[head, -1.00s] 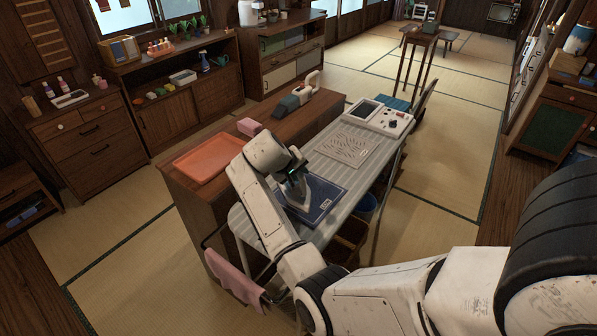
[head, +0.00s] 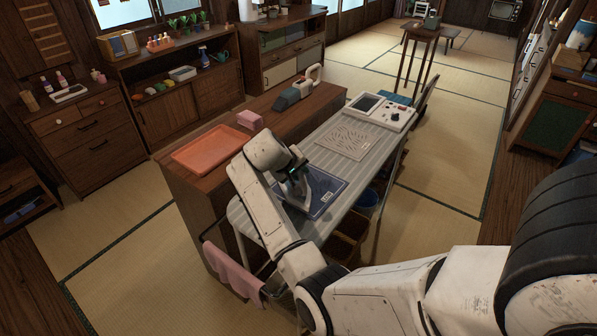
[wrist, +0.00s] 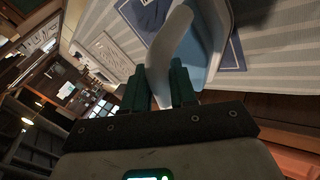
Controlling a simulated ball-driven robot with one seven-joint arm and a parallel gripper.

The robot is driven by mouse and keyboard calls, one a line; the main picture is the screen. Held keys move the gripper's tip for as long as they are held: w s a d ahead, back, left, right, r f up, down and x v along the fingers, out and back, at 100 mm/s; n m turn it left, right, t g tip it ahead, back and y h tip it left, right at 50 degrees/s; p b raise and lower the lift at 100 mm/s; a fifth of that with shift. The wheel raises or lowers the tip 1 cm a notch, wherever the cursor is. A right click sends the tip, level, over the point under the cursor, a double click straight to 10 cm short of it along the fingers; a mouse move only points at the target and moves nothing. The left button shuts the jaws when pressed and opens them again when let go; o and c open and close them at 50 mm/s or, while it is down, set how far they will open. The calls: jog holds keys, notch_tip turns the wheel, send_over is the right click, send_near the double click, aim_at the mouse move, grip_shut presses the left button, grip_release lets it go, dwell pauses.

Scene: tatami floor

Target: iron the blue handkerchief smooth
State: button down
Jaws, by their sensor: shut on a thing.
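The blue handkerchief (head: 325,186) lies spread on the striped ironing board (head: 330,233), with a pale border line and a small light patch near its right corner. My gripper (head: 294,176) is over its left part. In the wrist view my gripper (wrist: 160,88) has its green fingers closed around the pale handle (wrist: 168,50) of the iron (wrist: 203,40). In the head view the iron (head: 297,192) sits on the left part of the cloth, soleplate down as far as I can tell. The handkerchief (wrist: 234,50) under the iron is hidden.
A perforated rest plate (head: 352,142) and a control box (head: 381,110) stand at the board's far end. An orange tray (head: 206,149), a pink box (head: 250,120) and a grey device (head: 293,95) are on the wooden counter alongside. A pink cloth (head: 232,270) hangs at the near end.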

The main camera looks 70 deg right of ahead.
jog(key=shift+f+b, duration=0.55)
jog(key=shift+f, duration=0.35)
dwell(0.4)
jog(key=shift+d, duration=0.15)
jog(key=shift+s+d+b, duration=1.2)
jog(key=shift+s+d, duration=0.6)
jog(key=shift+d, duration=4.85)
jog(key=w+a+p, duration=0.2)
jog(key=w+a, duration=0.2)
jog(key=a, duration=0.2)
jog(key=shift+a+f, duration=0.2)
jog(key=shift+f, duration=0.05)
